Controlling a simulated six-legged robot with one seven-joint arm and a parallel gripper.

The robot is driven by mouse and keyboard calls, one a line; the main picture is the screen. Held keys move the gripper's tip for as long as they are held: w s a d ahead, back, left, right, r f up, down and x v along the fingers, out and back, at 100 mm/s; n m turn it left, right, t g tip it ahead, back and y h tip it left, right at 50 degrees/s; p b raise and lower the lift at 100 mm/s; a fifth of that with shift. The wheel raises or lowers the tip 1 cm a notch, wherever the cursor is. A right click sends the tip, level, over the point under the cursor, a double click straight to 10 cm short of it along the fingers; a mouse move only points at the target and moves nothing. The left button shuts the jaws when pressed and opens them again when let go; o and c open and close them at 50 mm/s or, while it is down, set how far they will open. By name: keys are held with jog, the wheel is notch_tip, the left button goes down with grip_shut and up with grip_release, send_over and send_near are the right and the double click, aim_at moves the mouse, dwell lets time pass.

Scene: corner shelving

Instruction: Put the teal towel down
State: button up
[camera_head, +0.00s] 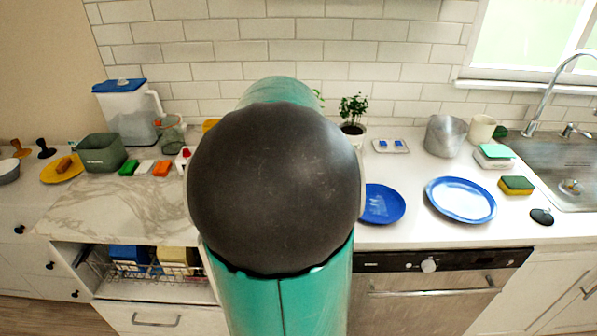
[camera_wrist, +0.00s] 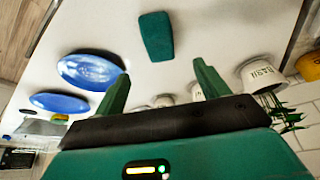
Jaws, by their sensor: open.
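The teal towel (camera_wrist: 156,36) is a dark teal folded block lying on the white counter (camera_wrist: 215,25), in the upper middle of the wrist view. My gripper (camera_wrist: 161,68) is open, its two green fingers spread wide. The towel shows beyond the fingertips, apart from both fingers, and nothing is held between them. In the head view my own arm covers the middle of the counter, so my gripper and this towel are hidden there.
Blue plates (camera_head: 461,199) (camera_head: 381,203) lie on the counter; they also show left in the wrist view (camera_wrist: 90,69). A basil pot (camera_wrist: 259,75) stands right of the fingers. A potted plant (camera_head: 353,112) stands by the wall. The sink (camera_head: 560,165) is far right.

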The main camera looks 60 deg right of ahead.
jog(key=shift+r, duration=0.15)
jog(key=w+a+r+n+t+y, duration=0.2)
jog(key=w+a+n, duration=0.25)
jog(key=a, duration=0.75)
jog(key=w+a+r+n+t+y, duration=0.15)
jog(key=w+a+n, duration=0.3)
jog(key=a, duration=0.75)
jog(key=s+a+n+t, duration=0.1)
jog(key=a+n, duration=0.3)
jog(key=a, duration=0.6)
jog(key=s+a+r+n+y, duration=0.1)
jog(key=s+a+n, duration=0.3)
jog(key=a, duration=0.6)
jog(key=shift+t, duration=0.35)
